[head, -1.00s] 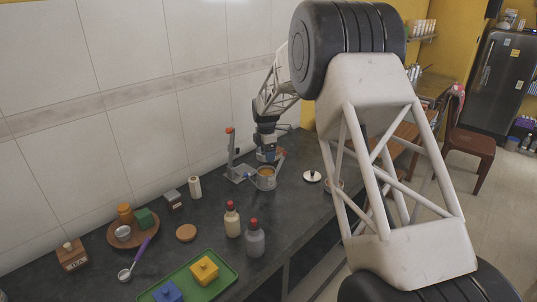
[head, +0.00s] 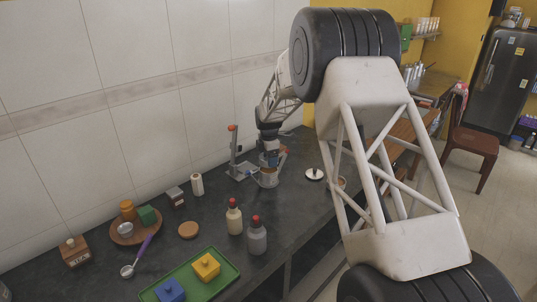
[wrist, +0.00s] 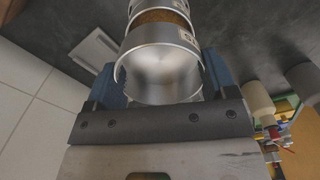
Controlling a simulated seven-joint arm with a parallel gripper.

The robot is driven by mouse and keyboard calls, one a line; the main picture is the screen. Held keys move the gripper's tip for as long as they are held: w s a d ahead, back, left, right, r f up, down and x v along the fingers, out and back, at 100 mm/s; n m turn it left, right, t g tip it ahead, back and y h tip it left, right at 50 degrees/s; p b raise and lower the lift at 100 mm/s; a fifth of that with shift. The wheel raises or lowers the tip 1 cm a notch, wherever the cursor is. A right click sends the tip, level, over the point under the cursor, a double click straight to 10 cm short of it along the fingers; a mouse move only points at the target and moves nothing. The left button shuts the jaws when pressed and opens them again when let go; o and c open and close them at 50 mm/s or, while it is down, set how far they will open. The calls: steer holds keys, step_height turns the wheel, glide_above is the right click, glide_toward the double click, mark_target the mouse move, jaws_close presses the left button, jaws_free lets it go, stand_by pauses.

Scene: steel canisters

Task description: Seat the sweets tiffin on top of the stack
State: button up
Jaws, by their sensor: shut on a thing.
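My gripper (head: 270,156) is low over the canister stack on the dark counter. In the wrist view its two blue fingers (wrist: 161,82) are shut on a shiny steel tiffin (wrist: 160,68), one finger on either side. Just beyond the tiffin is the stack (wrist: 160,18), steel with brown contents and a partly cut-off label. The stack also shows in the head view (head: 267,181), below my gripper. Some brown is still visible past the held tiffin's edge. I cannot tell whether the tiffin touches the stack. No label naming sweets is readable.
A grey stand with an orange-tipped post (head: 233,150) is close left of the stack. A white lid with a dark knob (head: 314,174) lies to the right. Two red-capped bottles (head: 234,217) (head: 257,236) and a green tray (head: 222,268) are nearer. The tiled wall is behind.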

steer(key=shift+f, duration=0.85)
steer(key=shift+f, duration=0.6)
stand_by(1.7)
steer(key=o, duration=0.9)
steer(key=shift+c, duration=0.2)
steer(key=shift+r, duration=0.2)
steer(key=shift+r, duration=2.75)
steer(key=shift+r, duration=0.1)
